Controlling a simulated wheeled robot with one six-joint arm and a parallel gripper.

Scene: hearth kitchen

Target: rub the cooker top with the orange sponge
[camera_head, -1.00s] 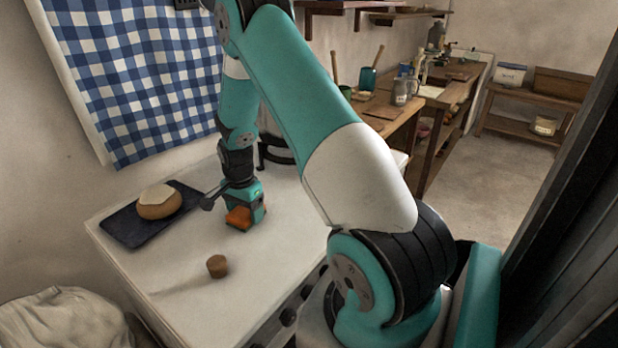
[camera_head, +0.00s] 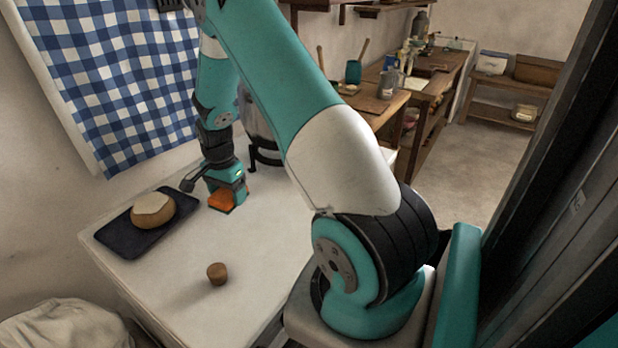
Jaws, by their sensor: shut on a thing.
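The cooker top (camera_head: 255,245) is a pale, flat surface running from the wall towards me. My gripper (camera_head: 226,187) points down over its middle and is shut on the orange sponge (camera_head: 221,201). The sponge shows below the teal jaws, low over the cooker top. I cannot tell whether its underside touches the surface. The jaws hide part of the sponge.
A dark tray (camera_head: 111,236) with a round loaf (camera_head: 153,210) lies left of my gripper. A small brown cork-like piece (camera_head: 217,273) stands nearer me. A pot (camera_head: 259,128) is partly hidden behind my arm. A checked cloth (camera_head: 115,75) hangs behind.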

